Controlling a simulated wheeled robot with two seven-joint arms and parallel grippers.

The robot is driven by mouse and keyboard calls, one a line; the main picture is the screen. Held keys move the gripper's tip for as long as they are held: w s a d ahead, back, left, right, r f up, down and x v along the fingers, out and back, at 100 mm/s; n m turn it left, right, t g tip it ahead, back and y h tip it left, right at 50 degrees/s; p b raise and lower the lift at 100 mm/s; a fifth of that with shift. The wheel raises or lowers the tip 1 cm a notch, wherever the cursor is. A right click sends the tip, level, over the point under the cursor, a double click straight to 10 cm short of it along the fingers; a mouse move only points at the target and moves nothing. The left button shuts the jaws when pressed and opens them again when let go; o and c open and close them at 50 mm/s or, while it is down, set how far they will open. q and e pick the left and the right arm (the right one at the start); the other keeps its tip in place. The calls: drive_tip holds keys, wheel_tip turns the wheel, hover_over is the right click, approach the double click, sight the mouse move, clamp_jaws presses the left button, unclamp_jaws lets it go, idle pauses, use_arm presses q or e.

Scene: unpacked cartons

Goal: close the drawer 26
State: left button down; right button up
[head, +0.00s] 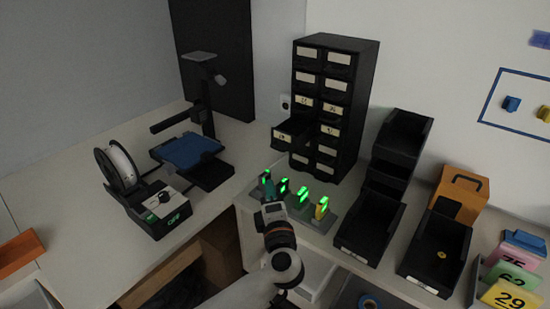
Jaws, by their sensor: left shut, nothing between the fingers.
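A black drawer cabinet (359,85) with two columns of white-labelled drawers stands against the wall at the back centre. One drawer (287,138) in its left column, fourth row down, is pulled out toward the left front. Its label is too small to read, so I cannot confirm that it is drawer 26. The other drawers look shut. My left gripper (267,195) is shut and empty, in front of and below the open drawer, apart from it in the picture. My right gripper is not in view.
Several green-lit devices (302,197) stand in a row beside my gripper, below the cabinet. Black bins (372,232) stand to the right. A 3D printer (188,150) and a spool unit (157,212) stand left. The counter (237,140) between printer and cabinet is clear.

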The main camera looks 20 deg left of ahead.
use_arm(q)
drive_tip(key=w+a+r+p, duration=0.1)
drive_tip(key=w, duration=0.9)
drive_tip(key=shift+w+a+r+p, duration=0.2)
drive_tip(key=shift+a+r+p, duration=0.15)
drive_tip(key=shift+a+r, duration=0.05)
